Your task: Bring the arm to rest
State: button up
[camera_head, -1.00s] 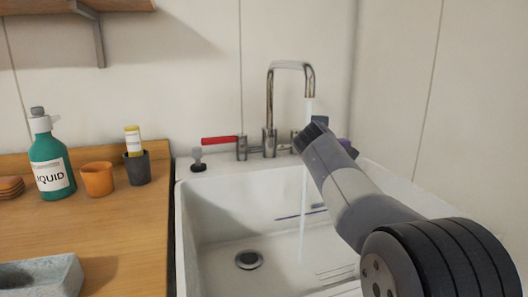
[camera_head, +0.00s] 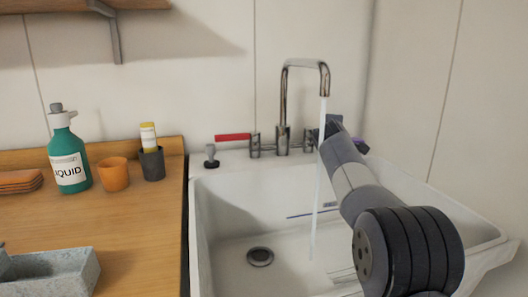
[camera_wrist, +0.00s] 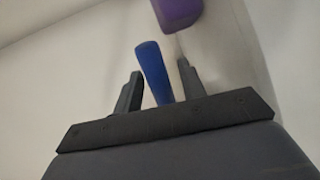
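My gripper (camera_wrist: 160,70) is open in the wrist view. A blue handle (camera_wrist: 152,62) lies between its two parted fingers, with gaps to both sides. In the head view my arm reaches to the right side of the steel tap (camera_head: 284,112), and the wrist hides the blue handle. Water (camera_head: 317,190) runs from the spout into the white sink (camera_head: 220,205).
The wooden counter (camera_head: 130,215) at left holds a green soap bottle (camera_head: 68,155), an orange cup (camera_head: 113,175), a dark cup (camera_head: 152,165) with a yellow-topped tube, and a grey stone tray (camera_head: 60,268). A wall (camera_head: 430,90) stands close on the right.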

jog(key=v, duration=1.1)
jog(key=x, duration=1)
jog(key=shift+w+d+f, duration=0.1)
jog(key=shift+w, duration=0.2)
jog(key=shift+w+p, duration=0.25)
jog(key=shift+p, duration=0.25)
jog(key=n+y+p, duration=0.1)
jog(key=p, duration=0.3)
jog(key=shift+w+d+y, duration=0.1)
jog(key=shift+w+y, duration=0.2)
jog(key=shift+w, duration=0.05)
jog(key=p, duration=0.3)
jog(key=shift+w+n+y+p, duration=0.25)
jog(key=shift+n+y+p, duration=0.15)
jog(key=p, duration=0.4)
jog(key=n+y+p, duration=0.1)
jog(key=p, duration=0.3)
jog(key=shift+w+d+t+p, duration=0.2)
jog(key=shift+w+t+p, duration=0.1)
jog(key=shift+w, duration=0.1)
jog(key=shift+r+y+p, duration=0.25)
jog(key=shift+y+p, duration=0.25)
jog(key=shift+p, duration=0.75)
